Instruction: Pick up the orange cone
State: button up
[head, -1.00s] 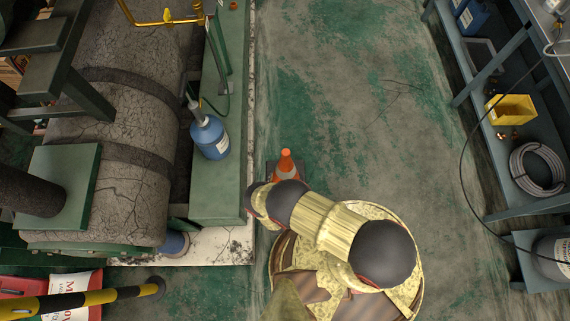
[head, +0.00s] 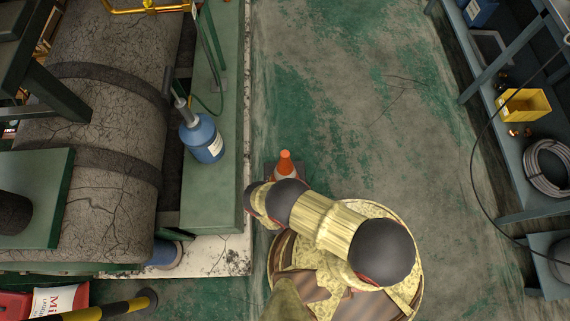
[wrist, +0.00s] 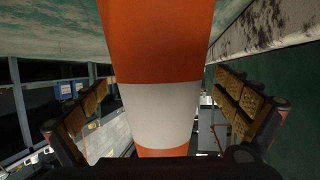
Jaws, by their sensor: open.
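The orange cone (head: 285,162) with a white band stands on the floor beside the green plinth in the head view, partly hidden by my arm. In the wrist view the cone (wrist: 160,110) fills the middle of the picture, very close. My gripper (wrist: 165,112) is open, with one finger on each side of the cone and a visible gap on both sides. The fingers are hidden in the head view by my arm.
The green plinth (head: 215,185) with a blue canister (head: 203,140) is left of the cone. Shelving with a yellow bin (head: 525,104) and a coiled hose (head: 548,167) stands at the right. The floor between is clear.

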jog(key=b+x, duration=0.2)
jog(key=x, duration=0.5)
jog(key=shift+w+r+b, duration=0.15)
jog(key=shift+w+b, duration=0.15)
jog(key=shift+w, duration=0.05)
jog(key=shift+d, duration=0.15)
jog(key=shift+c, duration=1.2)
jog(key=shift+s, duration=0.1)
jog(key=c, duration=1.6)
jog(key=shift+c, duration=0.4)
jog(key=shift+r, duration=0.15)
